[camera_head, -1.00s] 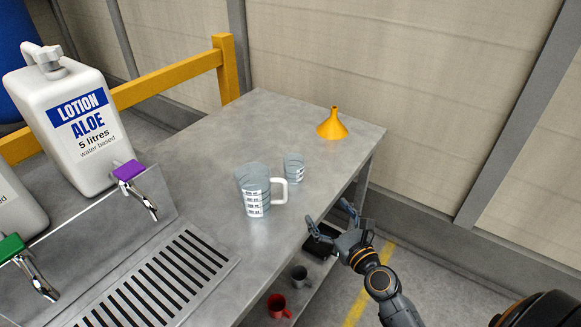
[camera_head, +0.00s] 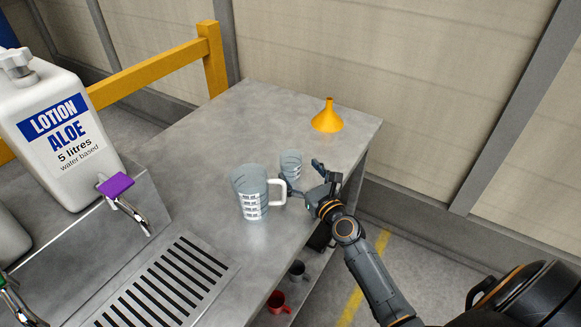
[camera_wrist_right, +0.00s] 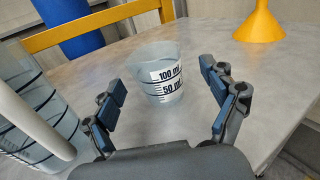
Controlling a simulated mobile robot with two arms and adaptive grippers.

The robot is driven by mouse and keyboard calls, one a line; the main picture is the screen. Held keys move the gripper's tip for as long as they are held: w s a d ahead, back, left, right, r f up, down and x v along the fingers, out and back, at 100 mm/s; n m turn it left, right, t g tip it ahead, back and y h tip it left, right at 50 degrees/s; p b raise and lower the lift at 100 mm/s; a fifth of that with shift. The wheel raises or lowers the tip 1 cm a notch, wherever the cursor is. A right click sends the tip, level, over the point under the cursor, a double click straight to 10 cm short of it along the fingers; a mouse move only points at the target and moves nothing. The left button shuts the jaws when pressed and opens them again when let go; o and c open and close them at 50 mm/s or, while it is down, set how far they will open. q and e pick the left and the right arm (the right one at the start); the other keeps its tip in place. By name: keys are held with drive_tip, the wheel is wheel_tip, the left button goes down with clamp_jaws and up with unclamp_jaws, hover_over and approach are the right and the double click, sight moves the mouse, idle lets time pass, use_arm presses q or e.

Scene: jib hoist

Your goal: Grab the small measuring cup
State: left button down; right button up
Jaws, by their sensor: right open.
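The small measuring cup (camera_head: 291,165) is clear with dark marks and stands upright on the grey table. In the right wrist view the small cup (camera_wrist_right: 163,74) shows 50 and 100 ml labels and stands ahead of the fingers, between their lines. My right gripper (camera_head: 303,178) is open and empty at the near right side of the cup; its fingers also show in the wrist view (camera_wrist_right: 164,98). The larger measuring jug (camera_head: 250,194) with a white handle stands close to the left of my right gripper. My left gripper is not in view.
An orange funnel (camera_head: 327,116) stands behind the cup on the table (camera_head: 213,130). A lotion canister (camera_head: 60,130), a purple-topped tap (camera_head: 117,186) and a slotted drain grate (camera_head: 165,285) are at left. A red mug (camera_head: 278,302) is on the lower shelf.

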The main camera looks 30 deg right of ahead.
sight(286, 154)
drive_tip(key=shift+w+r, duration=0.15)
drive_tip(key=shift+w, duration=0.25)
drive_tip(key=w, duration=0.3)
drive_tip(key=shift+w+a, duration=0.15)
drive_tip(key=shift+w, duration=0.55)
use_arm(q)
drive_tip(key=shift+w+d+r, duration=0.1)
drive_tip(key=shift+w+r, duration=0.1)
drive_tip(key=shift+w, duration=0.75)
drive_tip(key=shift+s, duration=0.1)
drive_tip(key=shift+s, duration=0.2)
use_arm(e)
drive_tip(key=c, duration=1.2)
